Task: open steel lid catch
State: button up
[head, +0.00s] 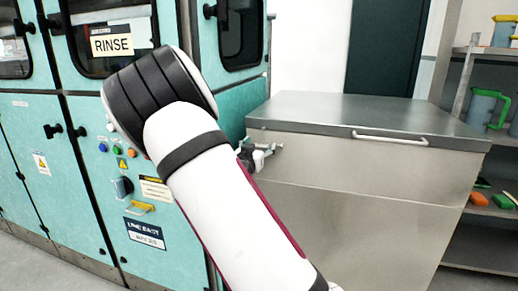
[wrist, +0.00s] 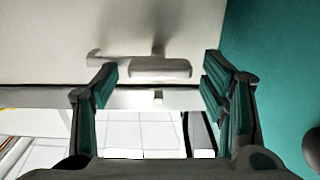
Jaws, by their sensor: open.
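The steel lid catch (wrist: 160,68) is a pale grey bar on a short stem, in the upper middle of the wrist view. It lies between the two fingers of my gripper (wrist: 160,84), with a gap on each side. My gripper is open and holds nothing. In the head view my gripper (head: 247,156) is a small dark shape at the front left of the steel chest, mostly hidden by my arm. The chest's flat grey lid (head: 340,110) lies down on its body (head: 350,215). The catch cannot be told apart from the gripper there.
A teal machine (head: 230,90) with a RINSE sign stands close on the left. The lid has a bar handle (head: 390,137) at its front right. Shelves (head: 485,240) with jugs and brushes stand at the right. A teal panel (wrist: 275,70) flanks the right finger.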

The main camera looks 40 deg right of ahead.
grip_shut()
jog(key=shift+n+p, duration=0.95)
jog(key=shift+n, duration=0.05)
grip_release()
jog(key=shift+a, duration=0.1)
jog(key=v, duration=1.2)
